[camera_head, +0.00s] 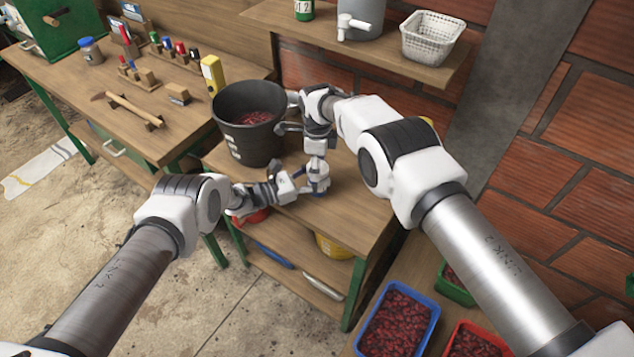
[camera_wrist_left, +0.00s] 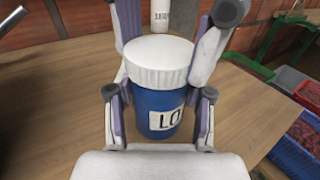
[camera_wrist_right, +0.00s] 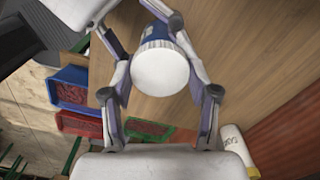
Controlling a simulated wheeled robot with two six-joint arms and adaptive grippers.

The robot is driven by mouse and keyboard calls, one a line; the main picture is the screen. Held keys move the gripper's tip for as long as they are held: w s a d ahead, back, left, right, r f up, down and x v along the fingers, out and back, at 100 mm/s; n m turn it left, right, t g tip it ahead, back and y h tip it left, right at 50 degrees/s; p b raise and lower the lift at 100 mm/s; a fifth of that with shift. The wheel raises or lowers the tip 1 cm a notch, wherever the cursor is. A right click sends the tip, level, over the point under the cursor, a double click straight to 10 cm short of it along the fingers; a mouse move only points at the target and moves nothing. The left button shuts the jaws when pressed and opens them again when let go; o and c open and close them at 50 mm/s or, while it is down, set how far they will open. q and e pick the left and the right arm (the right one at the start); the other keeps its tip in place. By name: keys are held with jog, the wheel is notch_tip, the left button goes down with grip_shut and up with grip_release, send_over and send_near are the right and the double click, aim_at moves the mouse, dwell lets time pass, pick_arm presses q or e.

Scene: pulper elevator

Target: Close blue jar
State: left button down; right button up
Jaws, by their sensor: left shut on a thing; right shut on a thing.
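The blue jar (camera_wrist_left: 158,110) has a white ribbed lid (camera_wrist_left: 160,58) sitting on top and a white label, partly hidden. My left gripper (camera_head: 300,184) is shut around the jar's blue body; its fingers flank the jar in the left wrist view. My right gripper (camera_head: 317,165) comes from above and is shut at the lid. In the right wrist view the lid (camera_wrist_right: 160,68) shows face-on between its fingers, with blue body behind. In the head view the grippers hide most of the jar. I cannot tell how tightly the lid is seated.
A dark bucket (camera_head: 235,127) with red berries stands on the wooden table (camera_head: 355,210) behind the grippers. Berry crates, one blue (camera_head: 436,308), are low at right. A shelf (camera_head: 300,26) runs above. A workbench (camera_head: 75,80) at left holds tools and a small blue-lidded jar (camera_head: 92,52).

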jog(key=o, duration=1.3)
jog(key=shift+f, duration=0.1)
jog(key=shift+r, duration=2.35)
jog(key=shift+c, duration=0.4)
